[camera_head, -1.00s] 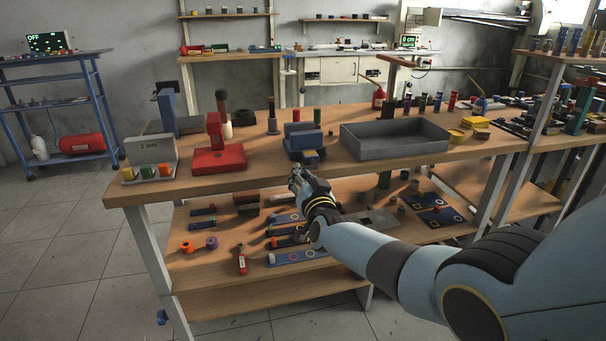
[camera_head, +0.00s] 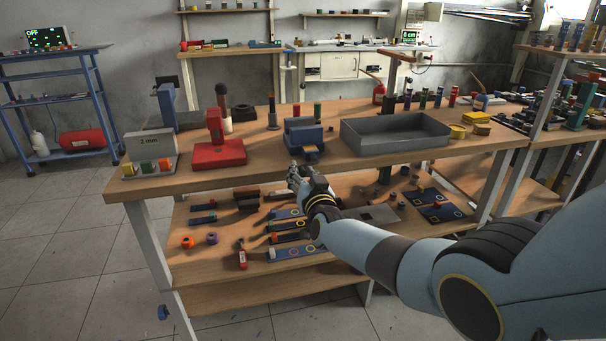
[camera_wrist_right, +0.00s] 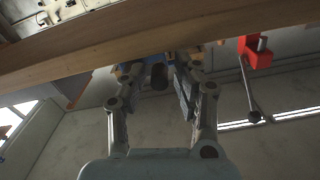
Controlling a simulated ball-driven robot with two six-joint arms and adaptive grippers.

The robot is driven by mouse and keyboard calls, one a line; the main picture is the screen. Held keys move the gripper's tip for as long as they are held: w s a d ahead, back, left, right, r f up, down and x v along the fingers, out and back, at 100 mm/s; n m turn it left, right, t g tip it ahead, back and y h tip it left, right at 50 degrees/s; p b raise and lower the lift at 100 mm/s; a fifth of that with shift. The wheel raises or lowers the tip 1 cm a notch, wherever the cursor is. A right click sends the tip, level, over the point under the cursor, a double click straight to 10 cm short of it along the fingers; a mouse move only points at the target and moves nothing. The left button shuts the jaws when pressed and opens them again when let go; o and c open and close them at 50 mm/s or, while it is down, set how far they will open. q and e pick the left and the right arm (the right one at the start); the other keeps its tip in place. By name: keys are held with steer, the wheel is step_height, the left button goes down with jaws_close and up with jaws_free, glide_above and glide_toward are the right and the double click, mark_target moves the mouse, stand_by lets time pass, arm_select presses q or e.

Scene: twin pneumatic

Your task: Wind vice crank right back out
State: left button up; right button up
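The blue vice (camera_head: 303,134) stands near the front edge of the wooden bench, with a dark part at its front end. My right gripper (camera_head: 293,172) is just below and in front of the vice, by the bench's front edge. In the right wrist view my right gripper (camera_wrist_right: 157,78) has its two fingers spread apart. A dark round end (camera_wrist_right: 159,76) shows between the fingertips, with a bit of blue behind it; I cannot tell whether they touch it. The vice crank cannot be made out clearly in the head view. My left gripper is not in view.
A red press (camera_head: 219,150) stands left of the vice and a grey tray (camera_head: 395,148) right of it. The bench edge (camera_wrist_right: 110,48) runs close above the fingers in the wrist view. A lower shelf (camera_head: 210,265) holds several small parts.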

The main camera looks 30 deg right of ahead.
steer(key=shift+o, duration=0.4)
steer(key=shift+s, duration=0.1)
steer(key=v, duration=1.2)
steer(key=s+f+n+g+y, duration=0.2)
steer(key=s+f+g, duration=0.1)
steer(key=s+f, duration=0.9)
steer(key=s+f+n+g+y, duration=0.15)
steer(key=s+f+g, duration=0.25)
steer(key=s+f, duration=0.8)
steer(key=s+f+g, duration=0.4)
steer(key=s+f, duration=0.3)
steer(key=s, duration=0.8)
steer(key=s+f+n+g, duration=0.1)
steer(key=s+f+g, duration=0.4)
steer(key=s, duration=1)
step_height(320, 180, down, 4)
steer(key=shift+d+r+g, duration=0.15)
steer(key=shift+d+g, duration=0.15)
steer(key=shift+d, duration=0.15)
